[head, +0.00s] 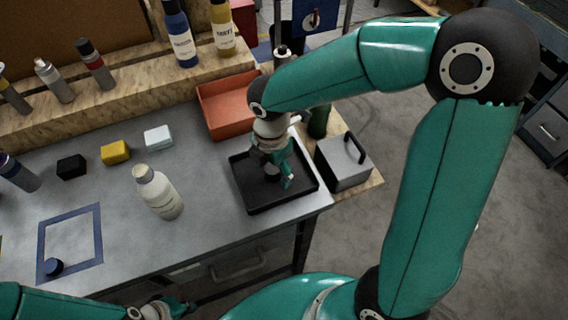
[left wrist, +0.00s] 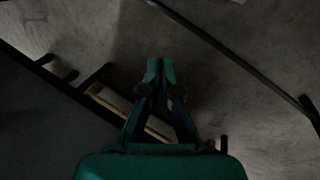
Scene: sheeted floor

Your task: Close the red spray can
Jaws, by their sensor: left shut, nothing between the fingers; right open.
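A slim grey can (head: 97,68) with a reddish band and dark top stands on the wooden ledge at the upper left; it is the only can with clear red on it. Beside it stands a grey can (head: 56,83) with a pale nozzle.
A white bottle (head: 158,193) stands mid-table. Black (head: 71,166), yellow (head: 115,152) and white (head: 158,138) blocks lie behind it. The black tray (head: 254,207), an orange bin (head: 225,112) and a grey box (head: 342,165) are at right. A dark blue can (head: 18,173) stands at left.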

